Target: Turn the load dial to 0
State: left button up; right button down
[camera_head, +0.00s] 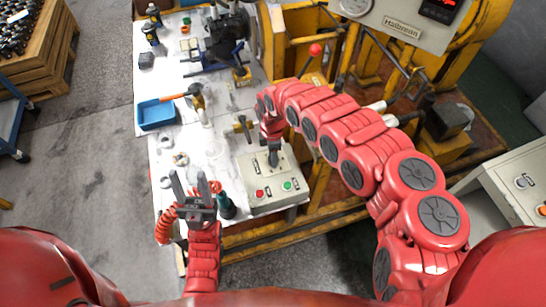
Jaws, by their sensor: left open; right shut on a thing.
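The grey control box (262,206) stands at the right front corner of the white-topped bench. It has a red button (259,194) and a green button (287,186) on its top face. My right gripper (273,159) points down onto the upper middle of this face and is shut on the load dial there. The gripper hides the dial, so its pointer and scale cannot be read. My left gripper (190,184) is open and empty over the bench's front left part, left of the box.
A dark green bottle (226,207) stands between my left gripper and the box. A blue tray (157,114), a hammer (180,95) and metal rings (180,158) lie on the bench. A yellow machine frame (345,203) with a red-knobbed lever (316,50) stands to the right.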

jog(key=n+b, duration=0.1)
jog(key=n, duration=0.4)
jog(key=shift+b, duration=0.4)
dwell(0.3)
jog(key=shift+c, duration=1.9)
grip_release()
notch_tip(320, 180, up, 17)
jog(key=b, duration=0.3)
jog(key=shift+w+a+r, duration=0.15)
jog(key=shift+w+a, duration=0.2)
